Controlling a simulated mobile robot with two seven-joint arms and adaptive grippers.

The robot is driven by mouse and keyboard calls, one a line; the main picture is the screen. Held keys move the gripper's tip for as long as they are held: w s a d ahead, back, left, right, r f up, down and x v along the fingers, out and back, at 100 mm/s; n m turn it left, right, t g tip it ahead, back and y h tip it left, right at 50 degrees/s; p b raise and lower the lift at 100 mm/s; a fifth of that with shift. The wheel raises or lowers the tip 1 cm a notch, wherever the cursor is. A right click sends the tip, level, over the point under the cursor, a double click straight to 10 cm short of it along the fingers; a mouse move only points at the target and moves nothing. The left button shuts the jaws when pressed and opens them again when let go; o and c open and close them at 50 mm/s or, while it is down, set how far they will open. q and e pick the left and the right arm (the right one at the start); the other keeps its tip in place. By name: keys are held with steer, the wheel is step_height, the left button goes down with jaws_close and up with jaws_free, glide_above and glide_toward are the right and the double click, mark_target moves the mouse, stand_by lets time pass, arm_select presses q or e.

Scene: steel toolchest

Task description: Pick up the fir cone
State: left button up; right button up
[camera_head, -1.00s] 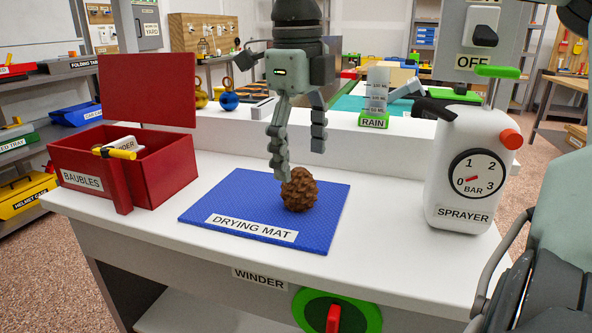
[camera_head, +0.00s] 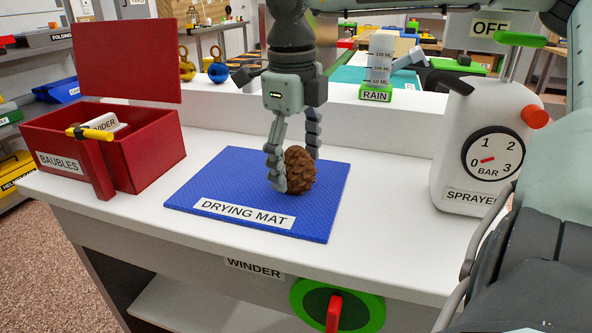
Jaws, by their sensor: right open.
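The brown fir cone (camera_head: 300,171) stands on the blue drying mat (camera_head: 215,200), toward its right side. My right gripper (camera_head: 292,172) points down over the mat with its fingers apart. One finger is in front of the cone's left side and hides part of it. The other finger is behind the cone at its upper right. The cone is between the open fingers, and I cannot tell whether either finger touches it. My left gripper is not in view.
A red box labelled BAUBLES (camera_head: 160,152) with a raised lid stands left of the mat. A white sprayer (camera_head: 455,165) stands to the right. A rain gauge (camera_head: 378,70) is on the ledge behind. A green winder (camera_head: 365,316) is on the bench front.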

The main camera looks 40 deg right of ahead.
steer(key=shift+f, duration=0.1)
steer(key=shift+c, duration=0.3)
steer(key=c, duration=1.1)
